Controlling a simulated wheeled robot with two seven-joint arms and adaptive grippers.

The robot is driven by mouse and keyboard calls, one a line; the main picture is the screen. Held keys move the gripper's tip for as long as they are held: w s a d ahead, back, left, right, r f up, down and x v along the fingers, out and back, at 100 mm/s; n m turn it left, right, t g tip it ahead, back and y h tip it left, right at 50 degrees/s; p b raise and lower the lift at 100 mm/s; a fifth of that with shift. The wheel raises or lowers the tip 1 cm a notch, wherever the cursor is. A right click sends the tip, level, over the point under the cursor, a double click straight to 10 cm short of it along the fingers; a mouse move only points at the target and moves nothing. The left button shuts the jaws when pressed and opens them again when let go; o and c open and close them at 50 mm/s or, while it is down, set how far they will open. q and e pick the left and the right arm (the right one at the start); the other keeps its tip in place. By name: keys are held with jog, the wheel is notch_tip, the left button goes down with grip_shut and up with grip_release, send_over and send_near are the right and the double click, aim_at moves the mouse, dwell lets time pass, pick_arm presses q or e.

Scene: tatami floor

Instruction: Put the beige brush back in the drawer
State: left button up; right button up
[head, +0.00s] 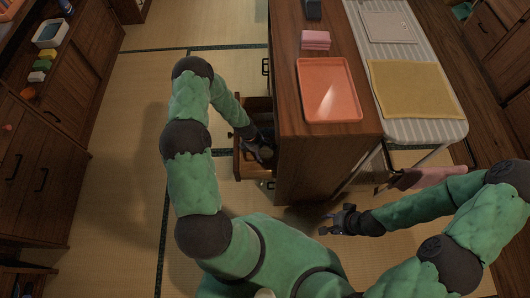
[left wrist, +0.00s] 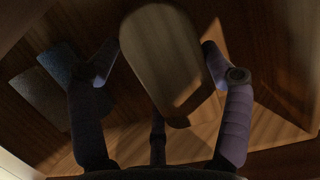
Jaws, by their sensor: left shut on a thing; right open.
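The beige brush (left wrist: 165,60) is between the fingers of my left gripper (left wrist: 160,62) in the left wrist view, its broad rounded part showing. In the head view my left gripper (head: 262,148) is low at the open drawer (head: 238,165), which juts from the left side of the wooden cabinet. The wrist view is dark, with the drawer's wooden surfaces (left wrist: 270,85) around the brush. I cannot tell whether the brush touches the drawer's bottom.
An orange tray (head: 329,90) and pink cloths (head: 315,40) lie on the cabinet top (head: 290,60). A striped ironing board (head: 425,130) with a yellow cloth (head: 415,88) stands to its right. Blue-grey flat things (left wrist: 42,95) lie beside the left finger. Tatami floor at left is clear.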

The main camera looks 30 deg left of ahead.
pick_arm(q)
jog(key=shift+w+d+f+b, duration=0.15)
jog(key=shift+w+d+b, duration=0.5)
jog(key=shift+d, duration=0.2)
jog(key=shift+f+b, duration=0.5)
jog(key=shift+f, duration=0.05)
jog(key=shift+s, duration=0.1)
jog(key=o, duration=1.3)
jog(key=shift+c, duration=0.2)
jog(key=shift+r+p, duration=0.3)
jog(key=shift+p, duration=0.05)
jog(key=p+v, duration=0.7)
jog(key=p, duration=0.1)
